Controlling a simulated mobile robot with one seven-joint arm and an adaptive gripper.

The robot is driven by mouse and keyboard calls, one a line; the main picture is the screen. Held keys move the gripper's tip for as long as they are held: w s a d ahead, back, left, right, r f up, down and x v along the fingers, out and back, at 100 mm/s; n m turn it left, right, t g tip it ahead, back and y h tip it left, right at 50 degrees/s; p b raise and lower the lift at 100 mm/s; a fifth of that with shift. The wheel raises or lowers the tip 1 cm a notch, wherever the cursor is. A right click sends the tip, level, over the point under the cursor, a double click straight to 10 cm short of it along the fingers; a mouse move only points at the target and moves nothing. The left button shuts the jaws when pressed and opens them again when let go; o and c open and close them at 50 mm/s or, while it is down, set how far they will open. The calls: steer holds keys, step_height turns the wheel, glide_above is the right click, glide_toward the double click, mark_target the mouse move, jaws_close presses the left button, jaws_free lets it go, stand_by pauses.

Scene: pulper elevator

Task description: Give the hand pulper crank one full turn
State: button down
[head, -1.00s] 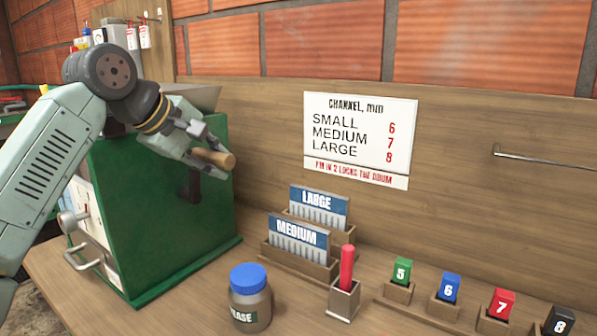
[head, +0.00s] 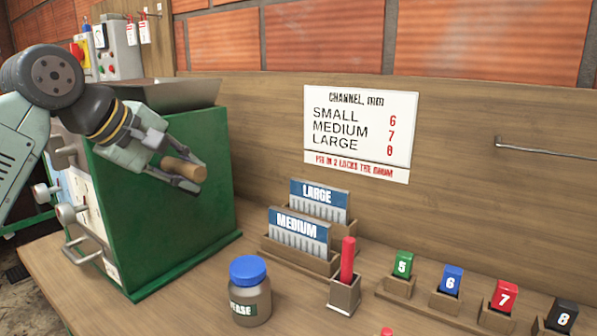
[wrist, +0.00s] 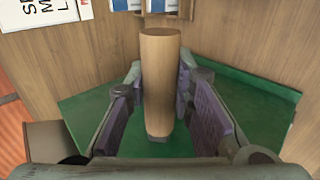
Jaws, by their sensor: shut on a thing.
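The hand pulper (head: 165,215) is a green box with a grey hopper on top, at the left of the bench in the head view. Its crank handle (head: 184,168) is a wooden grip in front of the box's right-hand side. My gripper (head: 182,178) is shut on this wooden handle. In the wrist view the handle (wrist: 160,85) lies lengthwise between the two finger pads, with the green housing behind it. The crank arm is mostly hidden behind my gripper and the handle.
A jar with a blue lid (head: 249,290) stands at the front of the bench. Card holders marked MEDIUM (head: 298,240) and LARGE (head: 318,205), a red-handled tool (head: 347,262) and numbered blocks (head: 451,283) stand to the right. A wall sign (head: 360,135) hangs behind.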

steer(key=shift+s+a+f, duration=0.1)
steer(key=shift+s+f, duration=0.1)
steer(key=shift+f, duration=0.1)
steer(key=s+f+b, duration=0.1)
steer(key=s+a+f+b, duration=0.1)
steer(key=f, duration=0.1)
steer(key=shift+a, duration=0.15)
steer(key=f+b, duration=0.3)
steer(key=shift+s+a+f, duration=0.2)
steer(key=shift+s+f, duration=0.05)
steer(key=shift+f, duration=0.1)
steer(key=c, duration=1.6)
jaws_free()
steer(key=shift+w+r, duration=0.1)
steer(key=o, duration=0.6)
